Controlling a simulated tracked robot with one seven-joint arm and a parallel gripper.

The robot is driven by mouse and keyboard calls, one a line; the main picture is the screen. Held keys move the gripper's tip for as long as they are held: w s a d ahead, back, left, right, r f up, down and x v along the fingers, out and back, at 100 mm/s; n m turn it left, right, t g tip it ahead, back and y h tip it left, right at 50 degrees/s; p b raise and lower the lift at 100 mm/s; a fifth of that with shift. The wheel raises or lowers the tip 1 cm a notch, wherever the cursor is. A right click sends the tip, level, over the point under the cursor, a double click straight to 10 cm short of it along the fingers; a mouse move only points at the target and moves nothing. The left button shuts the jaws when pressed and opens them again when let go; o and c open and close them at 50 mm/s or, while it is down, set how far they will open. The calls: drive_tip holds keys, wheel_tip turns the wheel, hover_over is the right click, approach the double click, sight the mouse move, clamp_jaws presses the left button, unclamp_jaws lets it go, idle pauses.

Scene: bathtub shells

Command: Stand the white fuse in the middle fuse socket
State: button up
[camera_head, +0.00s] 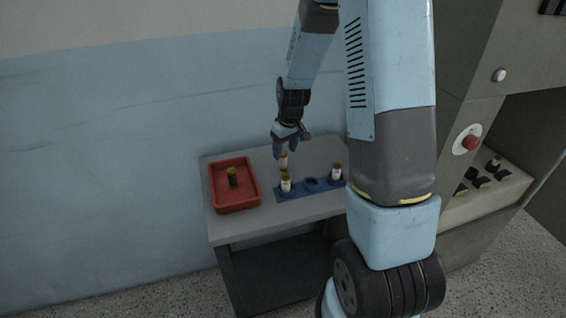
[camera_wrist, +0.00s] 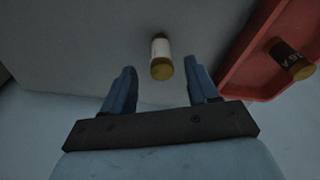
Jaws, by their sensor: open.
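A white fuse (camera_head: 284,162) with brass-coloured caps appears upright on the grey table, behind the blue fuse holder (camera_head: 298,192). My gripper (camera_head: 284,148) is above it, pointing down. In the wrist view the white fuse (camera_wrist: 160,54) lies beyond the fingertips, in line with the gap between them. The fingers (camera_wrist: 160,82) are apart and hold nothing. The holder's middle socket (camera_head: 310,184) is empty. Its left socket holds a white fuse (camera_head: 285,184) and its right socket holds another white fuse (camera_head: 336,173).
A red tray (camera_head: 251,200) with a black fuse (camera_head: 232,178) stands on the table's left side; both show in the wrist view. A wall runs behind the table. A grey cabinet (camera_head: 470,115) with a red button (camera_head: 470,142) stands at the right. My arm hides the table's right end.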

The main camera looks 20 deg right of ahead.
sight(283, 153)
drive_tip(key=shift+w+a+f, duration=0.1)
drive_tip(key=shift+w+f, duration=0.05)
drive_tip(key=shift+f, duration=0.7)
drive_tip(key=shift+w+a+f, duration=0.1)
drive_tip(key=shift+f, duration=0.7)
clamp_jaws()
drive_tip(key=shift+r, duration=0.1)
